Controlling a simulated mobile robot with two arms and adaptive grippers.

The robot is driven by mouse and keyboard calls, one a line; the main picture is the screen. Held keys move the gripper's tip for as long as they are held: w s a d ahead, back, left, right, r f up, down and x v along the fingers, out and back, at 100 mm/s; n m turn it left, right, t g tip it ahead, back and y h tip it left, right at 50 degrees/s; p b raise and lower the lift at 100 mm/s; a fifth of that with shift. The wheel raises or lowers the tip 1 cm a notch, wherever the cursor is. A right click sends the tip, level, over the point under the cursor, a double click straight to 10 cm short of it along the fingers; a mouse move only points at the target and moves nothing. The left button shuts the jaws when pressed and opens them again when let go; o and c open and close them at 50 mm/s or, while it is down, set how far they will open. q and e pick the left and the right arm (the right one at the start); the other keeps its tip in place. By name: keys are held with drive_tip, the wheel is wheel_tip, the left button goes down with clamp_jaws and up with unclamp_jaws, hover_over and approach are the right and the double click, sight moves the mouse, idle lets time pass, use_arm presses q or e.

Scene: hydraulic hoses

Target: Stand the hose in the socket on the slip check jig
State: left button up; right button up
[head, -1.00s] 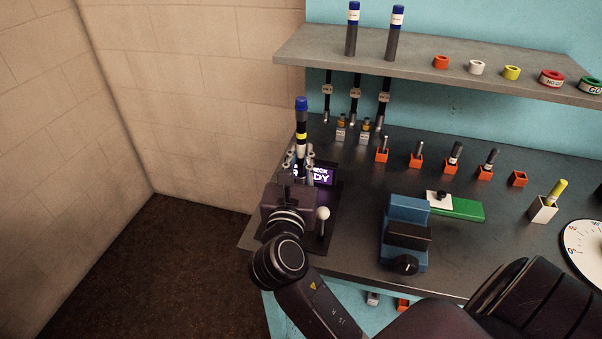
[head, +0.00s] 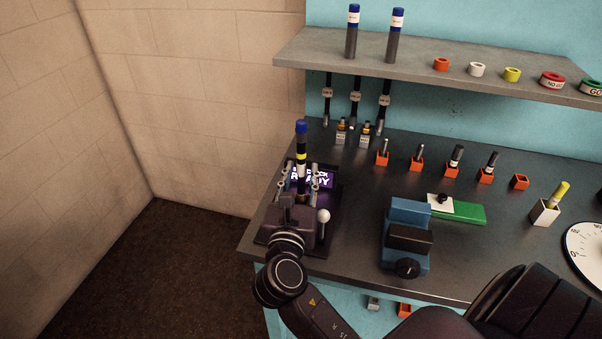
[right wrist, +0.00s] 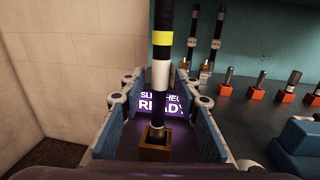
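The hose (head: 301,143), black with a blue cap, a yellow band and a white sleeve, stands upright on the slip check jig (head: 322,240) at the table's left end. In the right wrist view the hose (right wrist: 161,82) has its lower end in a square brown socket (right wrist: 154,153). My right gripper (head: 299,172) is around the hose, with its fingers spread on both sides. Clear gaps show between the fingers and the hose in the right wrist view (right wrist: 159,115). The jig's screen (right wrist: 160,104) behind the hose reads READY. My left gripper is not in view.
A white-knobbed lever (head: 323,216) stands just right of my right gripper. A blue clamp-like device (head: 408,225) and a green block (head: 468,212) lie further right. Several orange holders (head: 416,164) line the back. The shelf (head: 450,75) overhangs the rear, and a wall (head: 200,120) rises at left.

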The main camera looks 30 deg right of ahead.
drive_tip(key=shift+r, duration=0.15)
drive_tip(key=b+v, duration=0.1)
drive_tip(key=v, duration=1.1)
drive_tip(key=shift+b, duration=0.4)
